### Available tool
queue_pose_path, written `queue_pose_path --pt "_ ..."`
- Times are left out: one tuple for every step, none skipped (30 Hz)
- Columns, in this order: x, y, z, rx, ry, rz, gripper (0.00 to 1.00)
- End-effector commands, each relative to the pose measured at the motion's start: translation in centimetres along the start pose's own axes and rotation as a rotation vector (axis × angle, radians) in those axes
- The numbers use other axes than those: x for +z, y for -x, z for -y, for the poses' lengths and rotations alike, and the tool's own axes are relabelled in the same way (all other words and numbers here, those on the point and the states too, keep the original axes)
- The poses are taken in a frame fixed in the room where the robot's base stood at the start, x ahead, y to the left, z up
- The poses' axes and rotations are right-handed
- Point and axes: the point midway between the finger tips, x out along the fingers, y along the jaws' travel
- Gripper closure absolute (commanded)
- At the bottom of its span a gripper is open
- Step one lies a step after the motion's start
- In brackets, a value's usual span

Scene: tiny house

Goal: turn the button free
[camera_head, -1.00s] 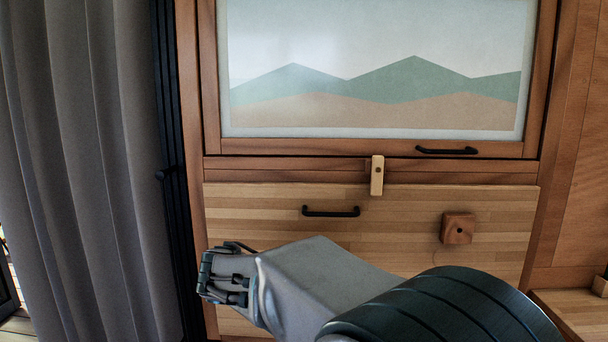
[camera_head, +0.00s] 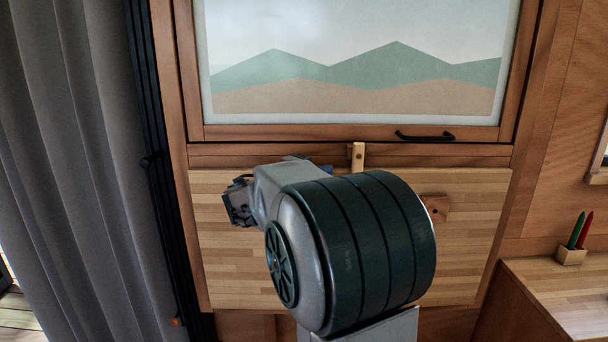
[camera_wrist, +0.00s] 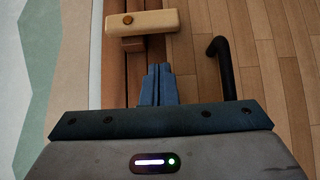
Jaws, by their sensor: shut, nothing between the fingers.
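The pale wooden button (camera_head: 358,155) stands upright on the dark rail, its lower end overlapping the top edge of the striped wooden panel (camera_head: 225,250). Its lower part is hidden behind my arm in the head view. In the wrist view the button (camera_wrist: 155,23) lies across the top, with a round brown pivot near its left end. My gripper (camera_wrist: 158,80) is shut and empty, its blue fingers pointing at the button's side with a small gap in the picture. In the head view my gripper is mostly hidden by my arm, left of the button.
A black handle (camera_wrist: 223,62) on the panel is right of my fingers in the wrist view. A framed mountain picture (camera_head: 350,70) with a black handle (camera_head: 425,137) is above. A wooden block (camera_head: 436,208) juts from the panel. A grey curtain (camera_head: 70,150) hangs left.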

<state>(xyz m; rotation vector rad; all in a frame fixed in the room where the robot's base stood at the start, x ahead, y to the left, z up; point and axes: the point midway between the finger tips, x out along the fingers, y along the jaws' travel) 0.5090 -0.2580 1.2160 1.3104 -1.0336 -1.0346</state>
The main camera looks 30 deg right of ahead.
Motion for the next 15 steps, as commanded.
queue_pose_path --pt "0.8 -0.7 -0.3 0.001 -0.001 0.004 1.0" --pt "1.1 -1.0 -0.3 0.0 -0.001 0.003 1.0" --pt "1.5 -1.3 -0.2 0.0 0.0 0.003 1.0" --pt "1.8 -1.6 -0.2 0.0 0.0 0.002 1.0" --pt "2.0 -1.8 -0.2 0.001 0.0 0.002 1.0" --pt "2.3 -2.1 -0.2 0.0 -0.001 0.002 1.0" --pt "2.4 -2.3 -0.2 0.0 -0.001 0.002 1.0" --pt "2.6 -2.4 -0.1 0.0 -0.001 0.002 1.0" --pt "2.7 -2.5 -0.1 0.0 -0.001 0.001 1.0" --pt "2.8 -2.6 -0.1 0.0 0.0 0.001 1.0" --pt "2.8 -2.6 -0.1 0.0 0.0 0.001 1.0" --pt "2.8 -2.7 0.0 0.0 0.0 0.0 1.0" --pt "2.9 -2.7 0.0 0.0 0.0 0.0 1.0" --pt "2.9 -2.7 0.0 0.0 0.0 0.0 1.0" --pt "2.8 -2.7 0.0 0.0 -0.001 0.0 1.0"
